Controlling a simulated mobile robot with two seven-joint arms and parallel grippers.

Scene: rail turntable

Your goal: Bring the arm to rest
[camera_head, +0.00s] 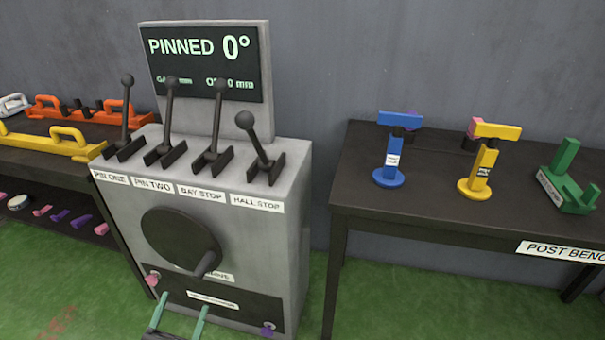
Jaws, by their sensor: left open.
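My left gripper (184,303) shows at the bottom edge, below the crank wheel of the grey console (280,215). Its two green fingers are apart with nothing seen between them. The rest of that arm is cut off by the frame. My right gripper is not in view. The console's display (205,62) reads "PINNED 0°"; its smaller lines are partly hidden by lever knobs. Of the console's levers, those labelled PIN ONE (126,115), PIN TWO (168,118) and BAY STOP (216,122) stand near upright. The HALL STOP lever (258,145) leans to the left.
The dark crank wheel (180,238) has a handle sticking out. A post bench (440,215) at right holds blue (391,160), yellow (485,165) and green (568,180) pieces. A dark shelf (28,168) at left holds orange and yellow handled bars. Green floor lies between console and bench.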

